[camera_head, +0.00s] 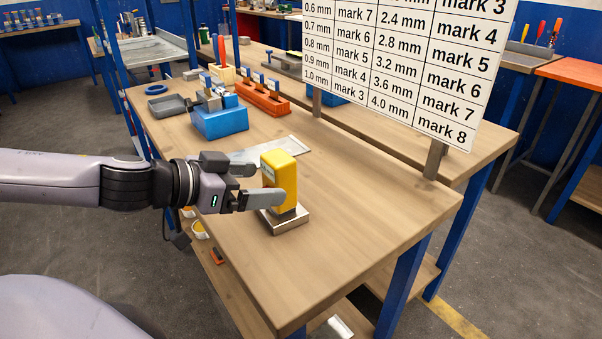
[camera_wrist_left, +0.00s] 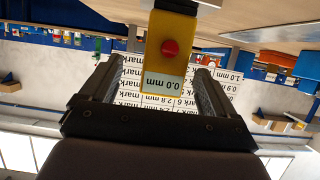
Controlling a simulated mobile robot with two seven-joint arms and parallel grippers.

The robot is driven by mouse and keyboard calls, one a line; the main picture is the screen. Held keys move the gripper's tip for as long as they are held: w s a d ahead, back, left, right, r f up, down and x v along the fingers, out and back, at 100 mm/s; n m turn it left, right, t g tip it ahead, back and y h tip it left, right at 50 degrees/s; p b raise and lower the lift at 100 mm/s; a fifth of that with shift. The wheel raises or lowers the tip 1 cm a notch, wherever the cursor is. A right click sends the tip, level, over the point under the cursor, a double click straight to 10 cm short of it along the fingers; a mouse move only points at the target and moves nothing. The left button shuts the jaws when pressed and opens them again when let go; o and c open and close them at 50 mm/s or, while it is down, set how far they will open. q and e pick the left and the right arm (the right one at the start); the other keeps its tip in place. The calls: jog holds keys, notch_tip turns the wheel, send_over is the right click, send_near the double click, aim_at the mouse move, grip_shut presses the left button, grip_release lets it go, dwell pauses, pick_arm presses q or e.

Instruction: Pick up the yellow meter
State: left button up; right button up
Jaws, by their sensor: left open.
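The yellow meter (camera_head: 285,172) stands upright on a small metal block (camera_head: 284,220) on the wooden workbench. My left gripper (camera_head: 265,184) is open and level with the meter's body. One finger is on the near side of the meter and the other toward its far side. In the left wrist view, which is upside down, the meter (camera_wrist_left: 172,50) shows a red button and a display reading 0.0 mm. It sits between the spread fingers of the gripper (camera_wrist_left: 160,68), with gaps at both sides. My right gripper is out of view.
A flat metal plate (camera_head: 272,151) lies behind the gripper. Farther back on the bench are a blue block fixture (camera_head: 220,122), an orange rack (camera_head: 263,98) and a grey tray (camera_head: 168,105). The bench's right front is clear.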

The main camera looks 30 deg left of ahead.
aim_at(269, 178)
pick_arm(q)
jog(key=shift+w, duration=0.3)
jog(key=shift+w+d+f+p, duration=0.3)
jog(key=shift+w+p, duration=0.3)
jog(key=shift+p, duration=0.15)
jog(key=shift+w+d+p, duration=0.15)
jog(key=shift+w+p, duration=0.55)
jog(key=p+x, duration=0.1)
jog(key=x, duration=0.1)
jog(key=shift+w+f, duration=0.15)
jog(key=shift+w, duration=0.2)
jog(key=shift+w+d+f, duration=0.15)
jog(key=shift+w+f, duration=0.2)
jog(key=shift+w, duration=0.15)
